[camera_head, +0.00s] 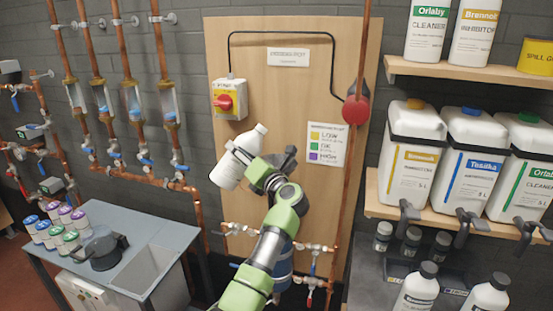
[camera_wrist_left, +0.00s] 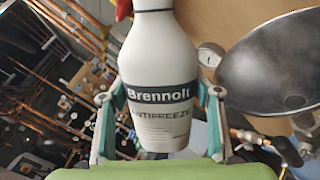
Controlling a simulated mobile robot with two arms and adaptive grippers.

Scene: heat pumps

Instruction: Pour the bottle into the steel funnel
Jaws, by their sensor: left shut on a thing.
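My left gripper (camera_head: 246,164) is shut on a white bottle (camera_head: 228,172). In the head view the bottle is held in the air before the wooden board, tilted, its neck toward the upper right. In the left wrist view the bottle (camera_wrist_left: 158,60) sits between the two fingers and its label reads "Brennolt Antifreeze"; its top is cut off. A dark, shiny steel bowl shape, which looks like the funnel (camera_wrist_left: 272,70), is to the right of the bottle there, apart from it. I cannot clearly make out the funnel in the head view. My right gripper is not in view.
A wooden board (camera_head: 325,85) carries a red-yellow switch (camera_head: 229,97) and a copper pipe. Shelves at right hold large canisters (camera_head: 410,160) and bottles. A grey bench (camera_head: 165,265) at left holds several small coloured-lid containers (camera_head: 63,225). Copper pipes line the left wall.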

